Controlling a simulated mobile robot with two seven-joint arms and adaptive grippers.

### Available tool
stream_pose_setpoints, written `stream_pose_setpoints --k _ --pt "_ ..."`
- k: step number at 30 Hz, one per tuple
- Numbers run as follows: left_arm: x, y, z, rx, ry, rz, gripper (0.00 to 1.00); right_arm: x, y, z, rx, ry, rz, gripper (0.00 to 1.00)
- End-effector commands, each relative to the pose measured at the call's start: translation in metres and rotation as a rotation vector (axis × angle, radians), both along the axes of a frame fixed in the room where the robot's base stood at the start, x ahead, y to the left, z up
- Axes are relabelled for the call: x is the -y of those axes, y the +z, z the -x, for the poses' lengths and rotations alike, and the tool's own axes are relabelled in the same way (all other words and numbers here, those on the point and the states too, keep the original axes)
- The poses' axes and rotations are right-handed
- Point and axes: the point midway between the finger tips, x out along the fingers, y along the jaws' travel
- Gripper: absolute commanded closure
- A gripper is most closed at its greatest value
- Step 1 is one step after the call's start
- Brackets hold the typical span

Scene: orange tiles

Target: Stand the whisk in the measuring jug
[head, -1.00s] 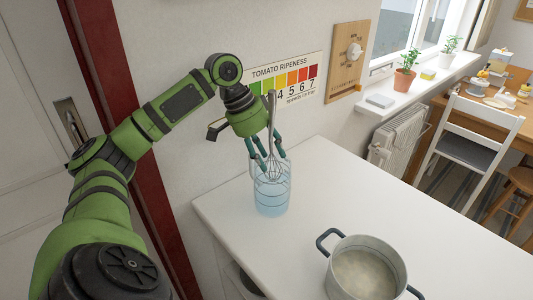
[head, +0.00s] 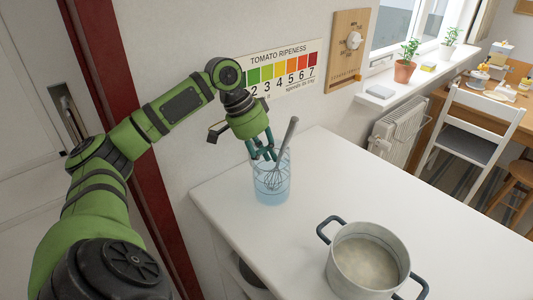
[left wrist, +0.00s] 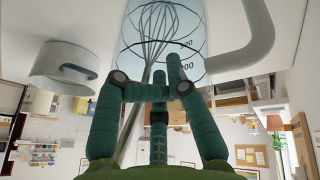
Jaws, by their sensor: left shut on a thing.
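The whisk (head: 289,133) has a grey handle and a wire head. It leans to the right, with its wires (left wrist: 152,28) inside the clear measuring jug (head: 272,190). The jug stands upright on the white counter and looks bluish low down. In the left wrist view the jug (left wrist: 190,25) shows dark scale rings. My right gripper is out of view.
A pot (head: 368,262) with dark handles stands on the counter (head: 330,180) to the right of the jug, with bare counter between. The wall with the ripeness chart (head: 285,75) is close behind. A radiator (head: 398,130) and chair stand beyond the counter.

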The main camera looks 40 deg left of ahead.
Motion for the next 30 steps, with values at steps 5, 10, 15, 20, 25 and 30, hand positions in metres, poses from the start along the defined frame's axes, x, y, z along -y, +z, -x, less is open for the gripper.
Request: stream_pose_setpoints --k 5,10,15,20,25,30 --pt "0.002 -0.022 0.006 -0.047 -0.008 -0.007 1.0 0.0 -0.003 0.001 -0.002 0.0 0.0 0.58" --pt "0.001 -0.022 0.006 -0.048 -0.008 -0.007 1.0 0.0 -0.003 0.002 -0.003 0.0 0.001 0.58" --pt "0.001 -0.022 0.006 -0.048 -0.008 -0.007 0.59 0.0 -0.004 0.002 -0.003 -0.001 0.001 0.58" --pt "0.001 -0.02 0.006 -0.046 -0.008 -0.008 0.59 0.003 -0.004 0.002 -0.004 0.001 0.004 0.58" --pt "-0.003 -0.002 0.011 -0.036 -0.006 -0.01 0.59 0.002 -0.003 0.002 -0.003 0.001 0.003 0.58" --pt "-0.009 0.03 0.018 -0.016 -0.003 -0.009 0.59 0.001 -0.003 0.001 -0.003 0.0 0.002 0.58"
